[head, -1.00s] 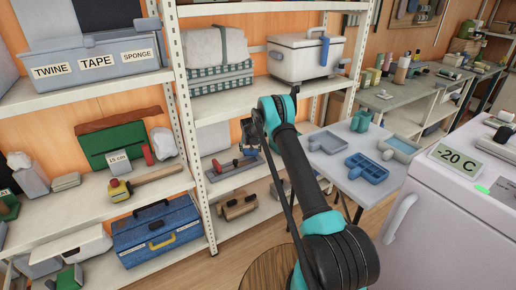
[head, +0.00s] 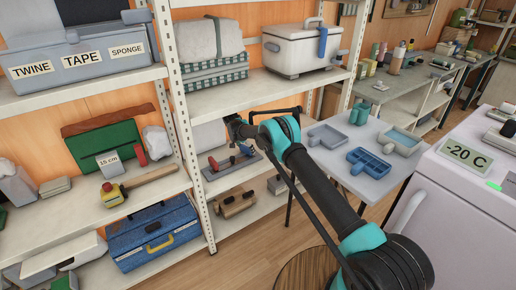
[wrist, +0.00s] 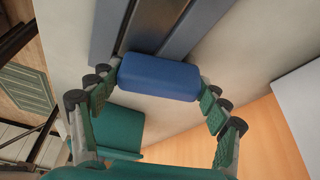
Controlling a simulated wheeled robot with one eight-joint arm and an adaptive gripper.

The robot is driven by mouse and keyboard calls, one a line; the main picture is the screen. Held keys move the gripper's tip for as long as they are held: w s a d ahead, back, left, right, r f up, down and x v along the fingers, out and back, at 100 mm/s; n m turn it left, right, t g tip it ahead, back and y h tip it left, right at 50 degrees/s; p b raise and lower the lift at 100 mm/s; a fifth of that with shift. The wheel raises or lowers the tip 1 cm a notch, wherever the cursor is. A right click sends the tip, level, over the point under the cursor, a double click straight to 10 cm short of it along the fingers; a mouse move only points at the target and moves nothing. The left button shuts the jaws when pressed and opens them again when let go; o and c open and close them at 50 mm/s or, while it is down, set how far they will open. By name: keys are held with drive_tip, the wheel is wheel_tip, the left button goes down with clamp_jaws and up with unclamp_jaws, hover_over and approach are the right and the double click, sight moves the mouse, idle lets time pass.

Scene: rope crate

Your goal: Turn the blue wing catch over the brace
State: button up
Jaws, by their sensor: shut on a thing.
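The blue wing catch (wrist: 158,77) is a rounded blue block in the wrist view, in front of grey bars (wrist: 160,28) that may belong to the brace. My gripper (wrist: 159,90) has its green-padded fingers at both ends of the catch and is shut on it. In the head view, my gripper (head: 240,133) is at the middle shelf, above a grey fixture (head: 231,168) with a red knob. The catch is a small blue patch (head: 246,150) there, partly hidden. I cannot tell whether it lies over the brace.
White shelf uprights (head: 186,140) stand left of my gripper, and an upper shelf (head: 255,90) is above it. A brown wooden object (head: 236,202) sits on the shelf below. A grey table (head: 350,165) with trays is to the right.

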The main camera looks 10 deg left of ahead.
drive_tip(key=shift+m, duration=0.3)
drive_tip(key=o, duration=1.9)
drive_tip(key=shift+s+a+r, duration=0.1)
drive_tip(key=shift+s+r, duration=0.05)
drive_tip(key=shift+r, duration=0.15)
drive_tip(key=s+a, duration=0.2)
drive_tip(key=s, duration=0.1)
drive_tip(key=s+a, duration=0.2)
drive_tip(key=s, duration=0.2)
drive_tip(key=s+a, duration=0.2)
drive_tip(key=s, duration=0.1)
drive_tip(key=shift+s+r, duration=0.25)
drive_tip(key=shift+s, duration=0.05)
